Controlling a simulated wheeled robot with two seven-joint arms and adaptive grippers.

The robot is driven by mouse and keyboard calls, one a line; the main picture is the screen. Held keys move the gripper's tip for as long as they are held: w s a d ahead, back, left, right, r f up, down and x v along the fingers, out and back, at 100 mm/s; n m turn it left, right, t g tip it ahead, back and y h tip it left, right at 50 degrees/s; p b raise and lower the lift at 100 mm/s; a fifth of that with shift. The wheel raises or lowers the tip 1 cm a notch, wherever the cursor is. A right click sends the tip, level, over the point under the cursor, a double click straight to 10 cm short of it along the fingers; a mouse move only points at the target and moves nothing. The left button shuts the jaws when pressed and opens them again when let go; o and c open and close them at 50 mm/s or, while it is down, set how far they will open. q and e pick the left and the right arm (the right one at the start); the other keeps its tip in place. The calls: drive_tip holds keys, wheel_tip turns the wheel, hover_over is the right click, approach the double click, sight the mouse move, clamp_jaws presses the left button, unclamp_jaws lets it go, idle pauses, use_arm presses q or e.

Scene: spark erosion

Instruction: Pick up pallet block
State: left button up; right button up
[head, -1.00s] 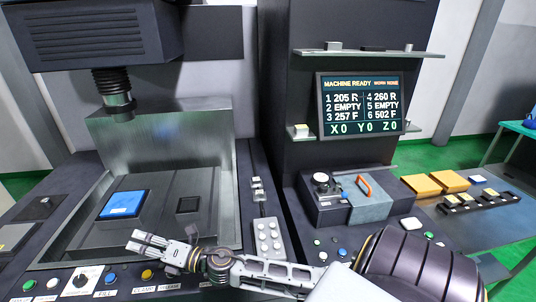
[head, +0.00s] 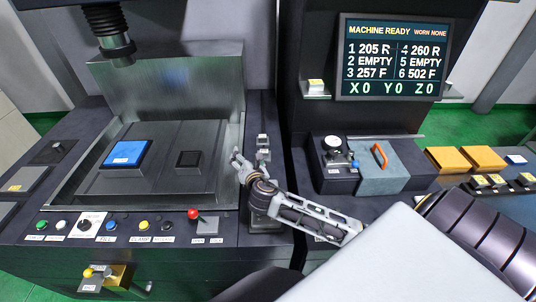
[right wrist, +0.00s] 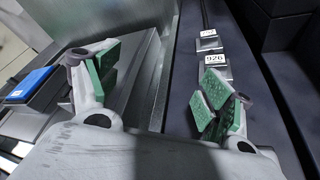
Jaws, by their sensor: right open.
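No block is plainly marked as the pallet block. A blue square block (head: 126,153) lies on the machine bed, and part of it shows at the left of the right wrist view (right wrist: 32,84). Small blocks with white labels stand on the ledge right of the tank; the nearer labelled block (right wrist: 216,66) reads 926. My right gripper (head: 240,168) is open and empty over the tank's right edge. In the right wrist view its green-padded fingers (right wrist: 158,85) are spread wide, the right one close to the labelled blocks. My left gripper is not in view.
The metal tank wall (head: 225,125) rises around the bed, with a dark square (head: 188,159) on it.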

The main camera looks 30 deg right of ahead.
sight(264, 153)
drive_tip(key=s+d+g+h, duration=0.1)
drive_tip(key=s+d+f+n+g+h, duration=0.1)
drive_tip(key=d, duration=0.1)
drive_tip(key=s+d+f+g+h, duration=0.1)
drive_tip(key=d, duration=0.1)
drive_tip(key=shift+s+f+n, duration=0.15)
drive_tip(key=shift+f+n, duration=0.05)
drive_tip(key=shift+n, duration=0.1)
drive_tip(key=shift+s+d+f+n, duration=0.1)
drive_tip(key=shift+s+d+n, duration=0.1)
drive_tip(key=shift+n, duration=0.1)
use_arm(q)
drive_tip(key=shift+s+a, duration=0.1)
use_arm(e)
drive_tip(key=shift+a+n, duration=0.1)
drive_tip(key=shift+n, duration=0.6)
drive_tip(key=shift+w, duration=0.1)
drive_tip(key=shift+p+x, duration=0.4)
drive_tip(key=shift+x, duration=3.85)
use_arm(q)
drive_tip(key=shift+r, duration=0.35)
use_arm(e)
drive_tip(key=shift+p+x, duration=0.35)
drive_tip(key=shift+x, duration=1.1)
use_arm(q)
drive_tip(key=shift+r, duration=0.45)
use_arm(e)
drive_tip(key=shift+f+x, duration=0.2)
drive_tip(key=shift+x, duration=0.95)
